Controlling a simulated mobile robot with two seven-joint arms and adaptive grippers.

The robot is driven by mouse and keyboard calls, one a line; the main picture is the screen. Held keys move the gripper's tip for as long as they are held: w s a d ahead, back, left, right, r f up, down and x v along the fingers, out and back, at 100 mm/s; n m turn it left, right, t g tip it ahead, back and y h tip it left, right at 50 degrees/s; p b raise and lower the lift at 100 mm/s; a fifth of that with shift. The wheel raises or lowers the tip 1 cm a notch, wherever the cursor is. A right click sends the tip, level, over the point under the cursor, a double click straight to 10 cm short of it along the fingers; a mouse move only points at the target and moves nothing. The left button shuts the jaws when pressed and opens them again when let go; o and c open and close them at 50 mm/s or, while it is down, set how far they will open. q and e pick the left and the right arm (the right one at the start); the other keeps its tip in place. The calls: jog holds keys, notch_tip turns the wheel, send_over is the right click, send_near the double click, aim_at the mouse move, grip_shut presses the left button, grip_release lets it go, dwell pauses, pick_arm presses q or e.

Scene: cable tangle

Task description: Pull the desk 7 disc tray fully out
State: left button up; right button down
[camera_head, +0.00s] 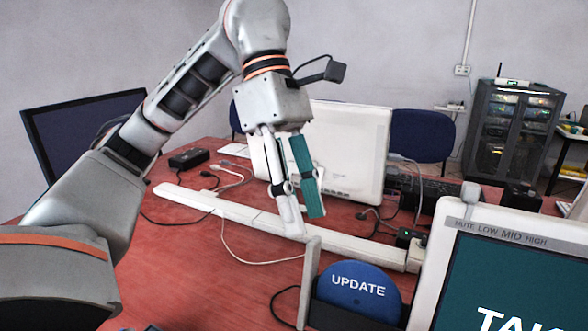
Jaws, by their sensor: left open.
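A blue disc (362,282) marked "UPDATE" sits upright at the bottom of the view, in a dark tray-like holder (350,316). I cannot tell how far this tray is out, and no desk number is readable. A light upright bar (309,283) stands at its left side. My left gripper (305,224) points down above the red desk, behind and to the left of the disc in the picture. Its fingers are apart, one with a teal face, and nothing shows between them. My right gripper is not in view.
A white monitor (345,150) stands behind the gripper. A white cable channel (335,243) crosses the red desk (215,285), with loose cables (240,255) around it. A teal-screened monitor (515,270) fills the right front. A dark screen (80,125) stands left.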

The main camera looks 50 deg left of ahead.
pick_arm(q)
jog(key=v, duration=0.5)
jog(key=shift+a+r, duration=0.15)
jog(key=shift+r, duration=0.15)
dwell(0.4)
